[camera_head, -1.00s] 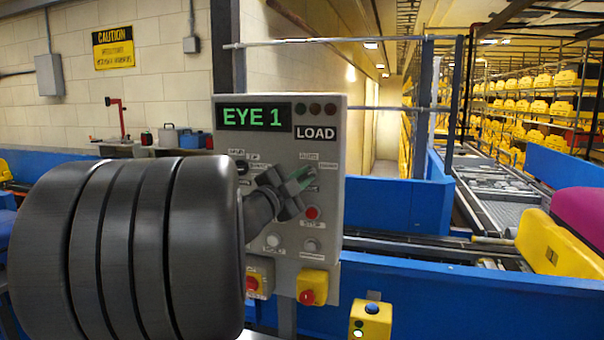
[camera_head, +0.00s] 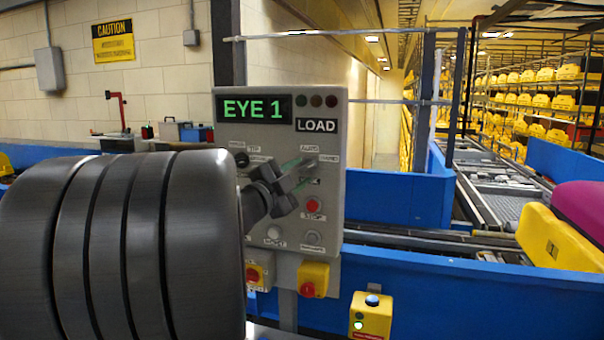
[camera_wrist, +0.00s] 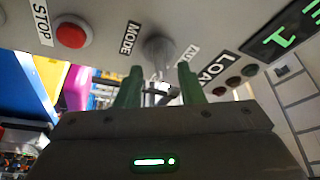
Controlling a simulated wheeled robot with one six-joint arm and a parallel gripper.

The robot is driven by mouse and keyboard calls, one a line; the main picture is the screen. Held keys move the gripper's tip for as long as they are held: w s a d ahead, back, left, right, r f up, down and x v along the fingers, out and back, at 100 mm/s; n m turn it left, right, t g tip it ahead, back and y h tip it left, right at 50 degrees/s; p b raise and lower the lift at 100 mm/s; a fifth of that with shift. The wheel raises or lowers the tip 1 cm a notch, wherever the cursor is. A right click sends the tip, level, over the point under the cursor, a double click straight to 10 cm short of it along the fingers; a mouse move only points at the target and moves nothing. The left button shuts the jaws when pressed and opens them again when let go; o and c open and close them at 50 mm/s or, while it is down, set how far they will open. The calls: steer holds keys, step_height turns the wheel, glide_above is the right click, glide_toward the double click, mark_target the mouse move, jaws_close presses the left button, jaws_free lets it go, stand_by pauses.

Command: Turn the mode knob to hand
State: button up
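The grey control panel (camera_head: 326,262) shows EYE 1 and LOAD at its top. In the wrist view the round grey mode knob (camera_wrist: 160,47) sits beside the MODE label (camera_wrist: 131,38) and the AUTO label (camera_wrist: 188,55). My gripper (camera_wrist: 159,70) has its two green fingers apart, with the knob just beyond and between the tips. I cannot tell whether they touch it. In the head view my gripper (camera_head: 303,171) is in front of the panel's middle right and hides most of the knob. The knob's exact setting is not readable.
A red stop button (camera_head: 314,206) is just below my gripper, also seen in the wrist view (camera_wrist: 71,35). A yellow box with a red button (camera_head: 308,289) hangs under the panel. A blue conveyor side (camera_head: 480,297) runs at right.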

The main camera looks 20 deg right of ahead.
mark_target(308, 167)
steer(key=b+v, duration=0.1)
steer(key=v, duration=1)
steer(key=shift+s+a+b, duration=0.25)
steer(key=shift+a+b, duration=0.05)
steer(key=shift+b, duration=0.1)
steer(key=p+x, duration=0.2)
steer(key=x, duration=1.1)
steer(key=shift+w+d+p, duration=0.15)
steer(key=shift+d+p, duration=0.15)
steer(key=shift+w+d, duration=0.1)
steer(key=shift+n, duration=0.4)
